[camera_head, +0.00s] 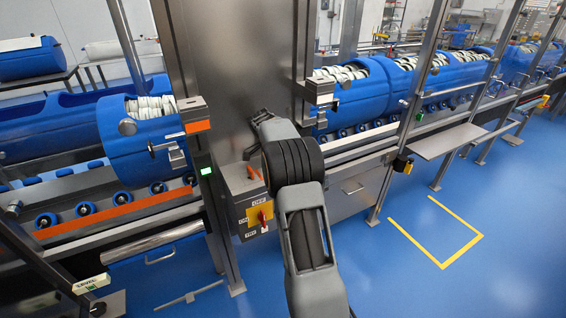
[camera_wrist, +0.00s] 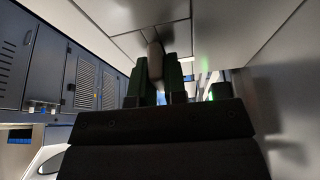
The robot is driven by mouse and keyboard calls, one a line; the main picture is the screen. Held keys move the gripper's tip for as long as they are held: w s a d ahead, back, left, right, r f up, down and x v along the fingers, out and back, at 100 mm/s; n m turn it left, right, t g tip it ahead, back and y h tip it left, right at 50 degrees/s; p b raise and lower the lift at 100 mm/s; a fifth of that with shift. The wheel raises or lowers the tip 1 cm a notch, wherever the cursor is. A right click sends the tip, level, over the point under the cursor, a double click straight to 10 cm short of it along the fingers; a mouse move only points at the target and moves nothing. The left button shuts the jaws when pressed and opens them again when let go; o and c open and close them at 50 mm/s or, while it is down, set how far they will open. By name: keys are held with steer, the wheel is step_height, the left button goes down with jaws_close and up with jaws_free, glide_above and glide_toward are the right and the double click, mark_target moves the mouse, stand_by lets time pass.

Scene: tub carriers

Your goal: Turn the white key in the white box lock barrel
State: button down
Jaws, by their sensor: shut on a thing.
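In the wrist view, my gripper (camera_wrist: 156,72) has its two dark fingers closed on a rounded grey-brown piece (camera_wrist: 155,56), which looks like the key's head in shade. The piece stands upright between the fingertips, close to a grey surface. Its white colour and its turn angle cannot be read. In the head view, my arm hides the fingers and the key. The lock barrel is not visible in either view.
A tall metal cabinet panel (camera_head: 220,70) stands right behind my wrist. Blue tub carriers (camera_head: 150,148) line both sides on roller conveyors. A metal post (camera_head: 190,120) with a green light stands at the left.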

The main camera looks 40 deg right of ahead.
steer(key=c, duration=1.1)
jaws_free()
steer(key=v, duration=1.4)
steer(key=shift+p, duration=0.35)
